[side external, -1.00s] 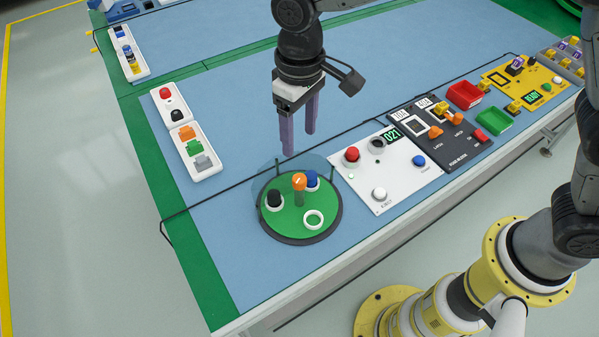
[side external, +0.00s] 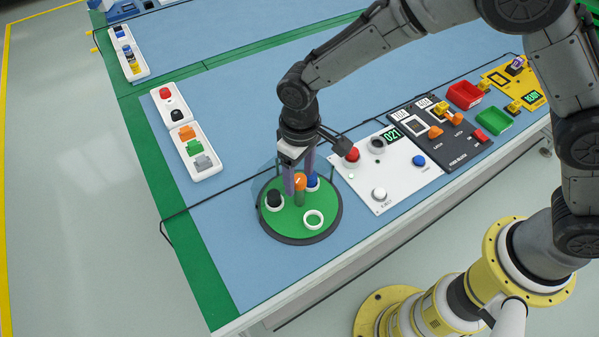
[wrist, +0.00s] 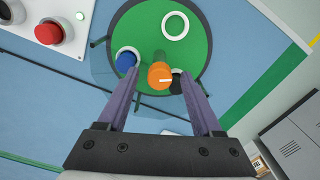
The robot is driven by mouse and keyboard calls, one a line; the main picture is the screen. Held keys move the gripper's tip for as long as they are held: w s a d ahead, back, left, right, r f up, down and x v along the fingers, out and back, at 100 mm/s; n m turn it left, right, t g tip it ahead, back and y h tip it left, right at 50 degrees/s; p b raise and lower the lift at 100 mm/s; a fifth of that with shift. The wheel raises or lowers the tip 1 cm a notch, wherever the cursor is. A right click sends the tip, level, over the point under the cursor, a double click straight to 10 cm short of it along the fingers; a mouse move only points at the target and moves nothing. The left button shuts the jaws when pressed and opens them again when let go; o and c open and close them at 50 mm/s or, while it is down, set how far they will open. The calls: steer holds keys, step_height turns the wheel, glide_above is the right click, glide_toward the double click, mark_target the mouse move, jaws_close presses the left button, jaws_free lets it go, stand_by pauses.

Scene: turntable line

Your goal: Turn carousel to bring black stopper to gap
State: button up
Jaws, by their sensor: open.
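The carousel (side external: 282,226) is a green disc with a dark rim and an upright orange-topped handle (side external: 300,182) at its middle. The black stopper (side external: 274,199) sits in a white ring at the disc's left in the side view; in the wrist view the black stopper (wrist: 177,85) is partly hidden by the right finger and handle. A blue stopper (side external: 312,180) sits behind the handle to the right. An empty white ring (side external: 314,219) is at the front. My gripper (wrist: 160,80) is open, its purple fingers on either side of the orange handle; contact cannot be told.
A clear curved guard stands at the carousel's back; its gap is not clear to me. A white panel (side external: 367,188) with a red button (side external: 352,154) is close on the right. White trays (side external: 197,150) with coloured parts lie at the back left. Blue mat is free left of the carousel.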

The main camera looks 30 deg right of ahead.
jaws_close()
stand_by(1.4)
